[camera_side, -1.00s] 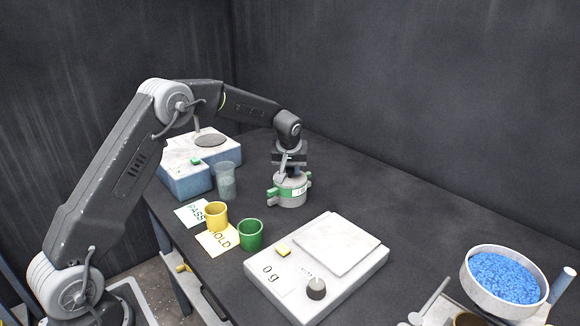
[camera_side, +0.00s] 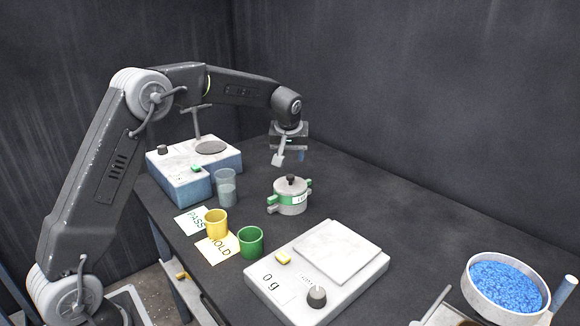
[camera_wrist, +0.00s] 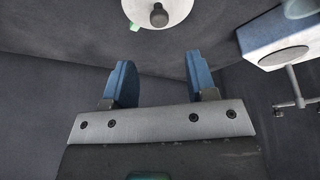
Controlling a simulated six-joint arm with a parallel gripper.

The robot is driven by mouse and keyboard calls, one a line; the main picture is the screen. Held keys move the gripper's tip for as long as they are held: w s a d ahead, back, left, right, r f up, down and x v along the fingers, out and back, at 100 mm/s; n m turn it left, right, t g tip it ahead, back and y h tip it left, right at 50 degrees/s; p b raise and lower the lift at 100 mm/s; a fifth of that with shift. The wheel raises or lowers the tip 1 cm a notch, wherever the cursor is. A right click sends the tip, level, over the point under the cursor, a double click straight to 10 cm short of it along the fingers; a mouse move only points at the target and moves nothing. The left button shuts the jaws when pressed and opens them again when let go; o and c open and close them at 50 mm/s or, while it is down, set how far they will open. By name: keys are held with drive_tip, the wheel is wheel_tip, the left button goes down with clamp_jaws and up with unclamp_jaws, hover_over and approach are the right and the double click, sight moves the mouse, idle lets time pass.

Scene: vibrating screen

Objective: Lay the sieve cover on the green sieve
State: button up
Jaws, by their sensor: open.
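The green sieve (camera_side: 276,201) stands on the dark table as a grey round body with green clamps and a label at its side. The sieve cover (camera_side: 290,184), a pale disc with a dark knob, lies on top of it and looks level. In the wrist view the cover (camera_wrist: 140,12) shows at the top edge with its knob, and a bit of green beside it. My gripper (camera_side: 288,158) is above the sieve, clear of the knob, open and empty. Its blue fingers are apart in the wrist view (camera_wrist: 160,80).
A blue-and-white machine (camera_side: 190,180) with a round plate stands behind left, beside a clear beaker (camera_side: 226,188). A scale (camera_side: 318,268) and a bowl of blue granules (camera_side: 505,285) are to the right.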

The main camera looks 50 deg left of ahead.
drive_tip(key=s+d+r+m, duration=0.2)
drive_tip(key=s+d+r, duration=0.4)
drive_tip(key=s+r, duration=0.3)
drive_tip(key=s+d+f+m+t+h, duration=0.1)
drive_tip(key=s+d+m, duration=0.2)
drive_tip(key=s, duration=1)
drive_tip(key=s+d+f+m+t+h, duration=0.1)
drive_tip(key=s+d+m, duration=0.3)
drive_tip(key=s, duration=0.9)
drive_tip(key=d+h, duration=0.1)
drive_tip(key=d, duration=0.2)
drive_tip(key=shift+f, duration=0.4)
drive_tip(key=shift+s, duration=0.1)
